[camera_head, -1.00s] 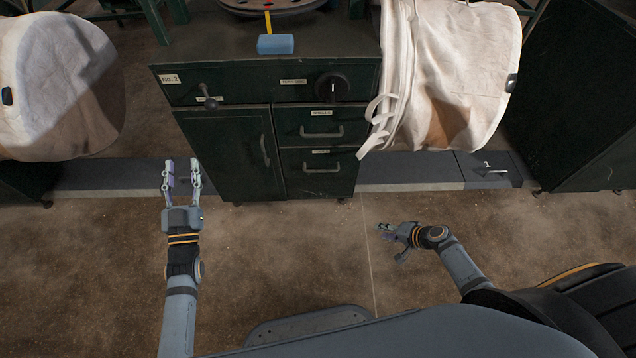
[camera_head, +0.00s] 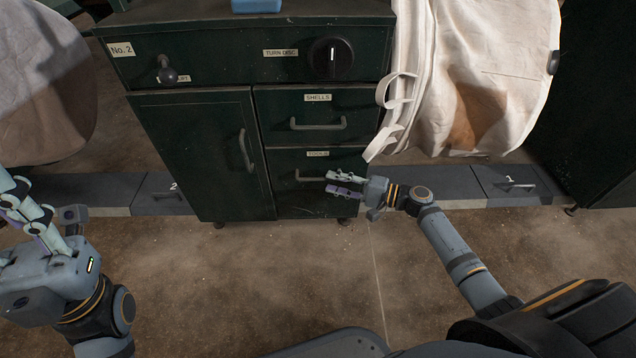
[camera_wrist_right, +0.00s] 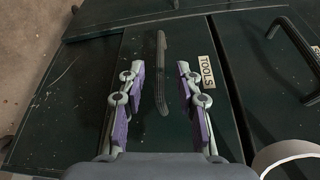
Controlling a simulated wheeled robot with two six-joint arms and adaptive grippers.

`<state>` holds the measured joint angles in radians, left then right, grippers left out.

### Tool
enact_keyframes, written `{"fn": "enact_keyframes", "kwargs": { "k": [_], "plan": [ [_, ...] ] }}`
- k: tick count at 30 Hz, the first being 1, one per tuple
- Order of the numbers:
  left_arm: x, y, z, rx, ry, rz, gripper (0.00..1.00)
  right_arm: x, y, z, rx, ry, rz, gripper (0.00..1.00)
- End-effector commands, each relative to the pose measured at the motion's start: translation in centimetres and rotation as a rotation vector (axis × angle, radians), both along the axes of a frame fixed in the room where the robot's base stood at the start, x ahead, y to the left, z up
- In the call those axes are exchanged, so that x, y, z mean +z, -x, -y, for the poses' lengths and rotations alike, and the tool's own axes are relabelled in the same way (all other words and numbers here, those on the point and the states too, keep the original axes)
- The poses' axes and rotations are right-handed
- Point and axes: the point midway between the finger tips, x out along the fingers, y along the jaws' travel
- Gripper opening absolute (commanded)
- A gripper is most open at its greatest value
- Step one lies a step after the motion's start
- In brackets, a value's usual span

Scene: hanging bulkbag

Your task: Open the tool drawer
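The tool drawer (camera_head: 285,192), labelled TOOLS, is the lowest drawer on the right side of the dark green cabinet and is shut. Its bar handle (camera_head: 311,178) is partly hidden behind my right gripper (camera_head: 331,184) in the head view. In the right wrist view, the handle (camera_wrist_right: 161,75) lies between the spread fingers of the right gripper (camera_wrist_right: 160,95), and I see no contact. The TOOLS label (camera_wrist_right: 206,71) is beside the right finger. My left gripper (camera_head: 22,205) is at the left edge, raised, with its fingers partly cut off by the frame.
The SHELLS drawer (camera_head: 275,103) is directly above, shut, with its own handle. A cabinet door (camera_head: 200,150) is to the left. A black knob (camera_head: 331,57) and a lever (camera_head: 167,70) are on the top panel. A white bag (camera_head: 465,80) hangs on the right. The floor in front is clear.

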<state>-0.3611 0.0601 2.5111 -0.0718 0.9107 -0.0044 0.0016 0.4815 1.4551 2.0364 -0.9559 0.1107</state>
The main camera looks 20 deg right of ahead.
Motion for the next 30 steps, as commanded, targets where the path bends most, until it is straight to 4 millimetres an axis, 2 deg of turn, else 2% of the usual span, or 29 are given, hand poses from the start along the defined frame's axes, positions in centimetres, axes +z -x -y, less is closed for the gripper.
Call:
{"fn": "enact_keyframes", "kwargs": {
  "k": [1,3,9,19,26,30],
  "plan": [
    [-0.9,0.0,0.0,0.001,-0.002,-0.002,0.4,-0.4,-0.7,-0.9,0.0,-0.004,0.005,0.34],
    [-1.3,-0.1,0.1,0.003,-0.005,-0.003,0.4,-0.4,-1.6,-2.0,0.0,-0.003,0.004,0.34],
    [-2.0,-0.1,0.2,0.007,-0.011,-0.006,0.4,-0.5,-3.1,-4.0,0.0,0.0,0.001,0.34],
    [-2.0,-0.2,0.2,0.008,-0.012,-0.006,0.4,-0.4,-3.4,-4.3,-0.001,0.001,-0.001,0.34],
    [-2.0,-0.2,0.2,0.008,-0.011,-0.006,0.4,-0.5,-3.4,-4.3,-0.001,0.002,0.0,0.03],
    [-2.0,-0.2,0.2,0.008,-0.011,-0.006,0.4,-0.5,-3.4,-4.3,-0.001,0.002,0.0,0.0]
  ]
}}
